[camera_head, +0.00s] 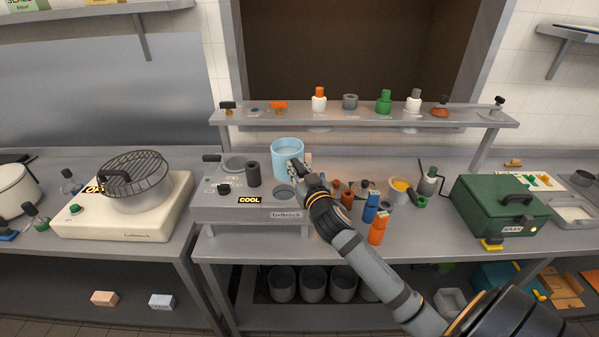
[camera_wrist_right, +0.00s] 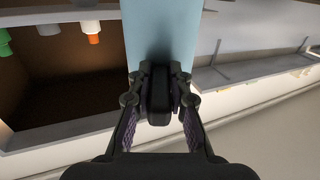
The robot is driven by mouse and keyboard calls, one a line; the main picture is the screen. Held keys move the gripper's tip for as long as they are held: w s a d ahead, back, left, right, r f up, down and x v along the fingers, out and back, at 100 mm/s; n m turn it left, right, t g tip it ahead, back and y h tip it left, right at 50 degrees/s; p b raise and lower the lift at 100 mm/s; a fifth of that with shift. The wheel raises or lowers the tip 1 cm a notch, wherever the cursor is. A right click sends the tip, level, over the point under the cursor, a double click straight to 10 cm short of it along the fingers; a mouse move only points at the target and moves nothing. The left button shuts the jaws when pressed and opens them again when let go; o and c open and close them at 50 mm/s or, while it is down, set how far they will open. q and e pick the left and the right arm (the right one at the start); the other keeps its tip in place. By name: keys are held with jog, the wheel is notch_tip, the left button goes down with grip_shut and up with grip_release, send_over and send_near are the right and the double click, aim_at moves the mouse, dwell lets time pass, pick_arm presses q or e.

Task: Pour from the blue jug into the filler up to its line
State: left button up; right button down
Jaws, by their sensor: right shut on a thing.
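The light blue jug (camera_head: 288,149) is above the right part of the grey machine marked "COOL" (camera_head: 221,207), and looks roughly upright. Its inside looks pale; I cannot tell the liquid level. My right gripper (camera_head: 297,169) is shut on the jug's dark handle at its near side. In the wrist view the gripper (camera_wrist_right: 159,92) closes around that handle, with the blue wall (camera_wrist_right: 160,30) behind. I cannot tell which part is the filler, and no line shows. My left gripper is out of view.
A raised shelf (camera_head: 365,118) with small bottles and caps runs behind the jug. Small bottles, including an orange one (camera_head: 378,230), crowd the counter right of the machine. A green box (camera_head: 500,207) stands farther right, and a cream hotplate (camera_head: 125,218) stands left.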

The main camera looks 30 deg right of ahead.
jog(key=shift+a+r, duration=0.1)
jog(key=shift+a, duration=0.05)
notch_tip(320, 180, up, 3)
jog(key=p, duration=0.2)
jog(key=shift+r+p, duration=0.15)
jog(key=shift+p, duration=0.25)
